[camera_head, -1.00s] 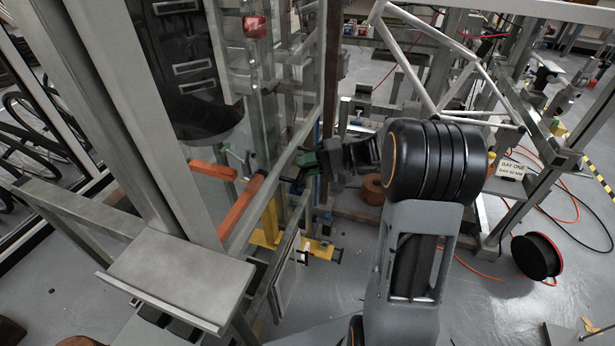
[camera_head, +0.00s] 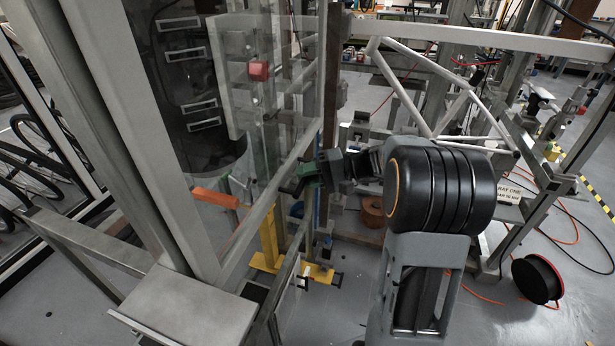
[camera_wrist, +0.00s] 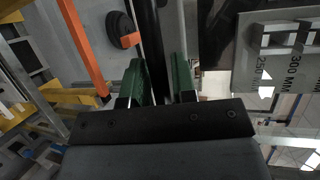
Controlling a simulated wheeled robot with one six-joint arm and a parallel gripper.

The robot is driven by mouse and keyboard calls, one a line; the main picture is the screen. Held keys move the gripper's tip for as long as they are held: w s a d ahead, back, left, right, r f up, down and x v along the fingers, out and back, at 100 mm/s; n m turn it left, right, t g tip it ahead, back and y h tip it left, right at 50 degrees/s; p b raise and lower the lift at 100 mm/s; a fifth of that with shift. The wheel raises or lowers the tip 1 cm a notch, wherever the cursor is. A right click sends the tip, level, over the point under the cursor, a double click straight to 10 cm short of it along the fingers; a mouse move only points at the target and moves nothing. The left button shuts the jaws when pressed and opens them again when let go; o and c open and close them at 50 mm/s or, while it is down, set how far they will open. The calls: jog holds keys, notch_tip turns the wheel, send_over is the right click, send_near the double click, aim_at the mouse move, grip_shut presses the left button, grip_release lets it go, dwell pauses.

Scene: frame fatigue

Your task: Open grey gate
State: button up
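I take the grey gate (camera_head: 262,203) to be the grey-framed clear panel left of centre in the head view. It stands upright beside a thick grey post. My gripper (camera_head: 300,184), with green fingers, is at the right end of the gate's lower rail and points left. In the wrist view my gripper (camera_wrist: 161,80) has its two green fingers parted, with a dark bar (camera_wrist: 151,35) in line with the gap. I cannot tell whether the fingers touch the bar or the gate. No handle can be made out.
An orange bar (camera_head: 214,198) and a yellow stand (camera_head: 270,243) show beyond the gate. A grey plate (camera_head: 185,310) is at the front left. A white tubular frame (camera_head: 440,95) and a cable spool (camera_head: 537,280) are on the right.

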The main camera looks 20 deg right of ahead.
jog(key=shift+o, duration=1.4)
jog(key=v, duration=1.3)
jog(key=shift+d, duration=0.4)
